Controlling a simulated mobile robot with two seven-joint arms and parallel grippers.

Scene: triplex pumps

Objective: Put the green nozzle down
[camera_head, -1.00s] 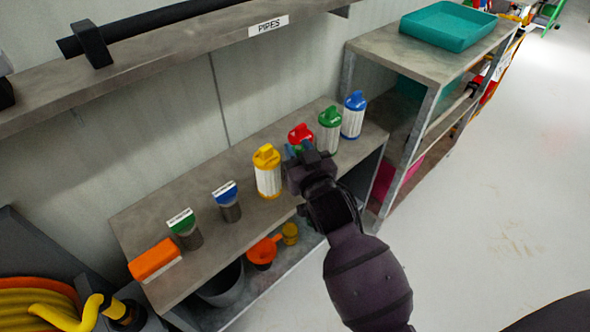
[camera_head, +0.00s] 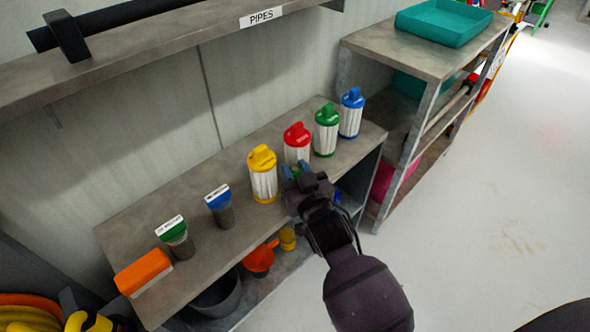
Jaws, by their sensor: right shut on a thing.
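My right gripper (camera_head: 297,178) is in front of the shelf's front edge, below the red-capped bottle (camera_head: 297,143). It is shut on a small piece, of which only a bit of green (camera_head: 296,171) shows between the fingers. This seems to be the green nozzle; the fingers hide the rest. The grey shelf top (camera_head: 215,255) lies behind and to the left of the gripper. My left gripper is not in view.
On the shelf stand yellow (camera_head: 263,175), green (camera_head: 326,130) and blue (camera_head: 350,113) capped bottles, two labelled dark cylinders (camera_head: 222,208) (camera_head: 178,240), and an orange block (camera_head: 143,272). Orange and yellow cups (camera_head: 260,262) sit below. A teal tray (camera_head: 445,22) tops the right-hand rack. Bare shelf shows between items.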

